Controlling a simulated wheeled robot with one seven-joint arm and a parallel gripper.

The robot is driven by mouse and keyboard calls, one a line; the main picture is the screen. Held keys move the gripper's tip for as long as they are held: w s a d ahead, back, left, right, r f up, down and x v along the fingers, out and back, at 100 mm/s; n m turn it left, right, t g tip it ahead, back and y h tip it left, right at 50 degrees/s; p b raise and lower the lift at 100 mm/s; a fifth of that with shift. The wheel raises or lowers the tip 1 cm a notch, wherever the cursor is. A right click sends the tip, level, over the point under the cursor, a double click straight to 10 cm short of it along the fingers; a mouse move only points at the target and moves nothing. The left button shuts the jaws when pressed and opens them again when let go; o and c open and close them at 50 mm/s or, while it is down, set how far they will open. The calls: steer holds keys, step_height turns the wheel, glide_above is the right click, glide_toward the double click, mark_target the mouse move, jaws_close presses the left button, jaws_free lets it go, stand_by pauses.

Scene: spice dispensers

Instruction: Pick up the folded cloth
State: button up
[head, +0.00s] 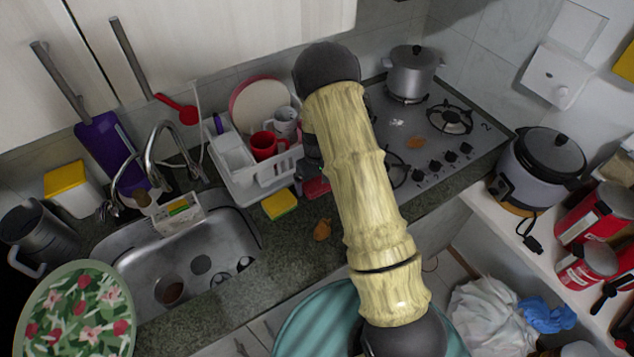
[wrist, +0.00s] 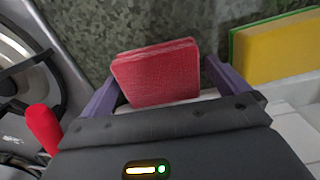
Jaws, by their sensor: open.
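The folded cloth (wrist: 157,72) is a red, layered, block-shaped bundle in the wrist view. It rests on the dark speckled counter. My gripper (wrist: 160,78) is open, with one purple finger on each side of the cloth. There is a small gap at the fingers, and I cannot tell whether either one touches it. In the head view a red patch of the cloth (head: 317,187) shows beside my arm, on the counter between the dish rack and the hob. My arm hides most of the gripper there.
A yellow and green sponge (wrist: 275,48) lies close to the cloth; it also shows in the head view (head: 279,205). The white dish rack (head: 262,185) with cups stands behind it. The hob (head: 440,125) is to the right, the sink (head: 215,245) to the left. An orange-brown piece (head: 322,229) lies near the counter edge.

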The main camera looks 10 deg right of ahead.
mark_target(317, 180)
stand_by(0.3)
steer(key=c, duration=0.9)
steer(key=shift+r, duration=0.1)
step_height(317, 180, up, 10)
steer(key=b, duration=0.2)
steer(key=shift+b, duration=0.4)
steer(key=shift+o, duration=0.4)
